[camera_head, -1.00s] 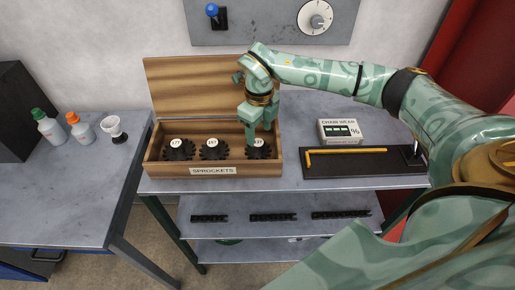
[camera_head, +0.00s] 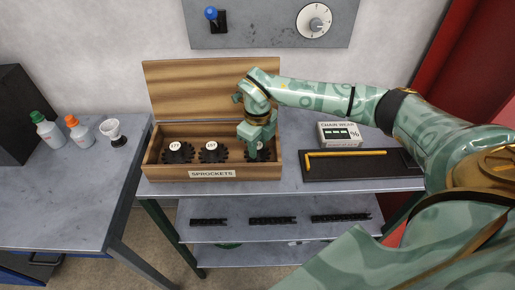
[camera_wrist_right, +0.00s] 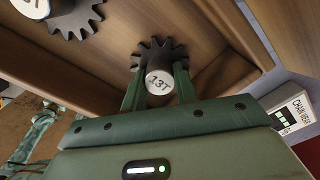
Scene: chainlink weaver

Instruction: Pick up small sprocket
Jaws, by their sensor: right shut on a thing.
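The small sprocket, dark and toothed with a round white hub marked 13T, shows in the wrist view (camera_wrist_right: 155,52). In the head view the 13T sprocket (camera_head: 264,155) is at the right end of the wooden box (camera_head: 209,188), partly hidden by my gripper. My right gripper (camera_head: 256,149) reaches down into the box from above. In the wrist view its fingers (camera_wrist_right: 158,92) are shut on the white hub, one on each side. I cannot tell whether the sprocket is clear of the box floor. My left gripper is not in view.
Two larger sprockets (camera_head: 179,153) (camera_head: 211,153) lie in the box to the left. The box's raised lid (camera_head: 195,90) stands behind. A chain wear gauge (camera_head: 339,134) and a black tray with a yellow rod (camera_head: 346,154) are to the right. Bottles (camera_head: 80,132) stand on the left table.

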